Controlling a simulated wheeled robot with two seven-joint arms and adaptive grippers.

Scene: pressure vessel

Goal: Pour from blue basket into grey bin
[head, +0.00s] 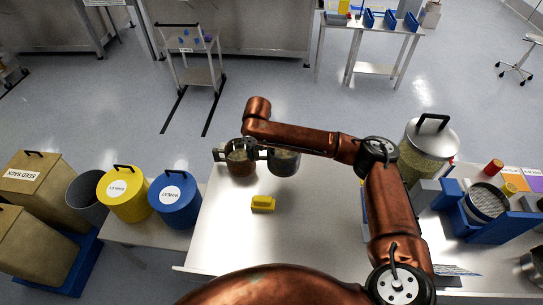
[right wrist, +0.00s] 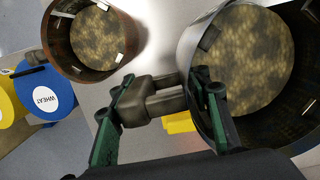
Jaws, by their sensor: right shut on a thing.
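My right gripper (head: 238,155) is over the white table; its green fingers (right wrist: 160,115) show in the right wrist view. They are shut around a dark grey handle-like block (right wrist: 152,100) on the side of a dark grey round pot (head: 285,161). This pot (right wrist: 245,60) holds speckled grain. An open grey bin (head: 86,198) stands at the left. No plain blue basket is clear; small blue bins (head: 390,19) stand on the far table. My left gripper is out of view.
A yellow block (head: 263,203) lies on the white table (head: 255,245). A lidded grain vessel (head: 425,155) and blue-framed sieve (head: 488,202) stand right. The table's front middle is clear.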

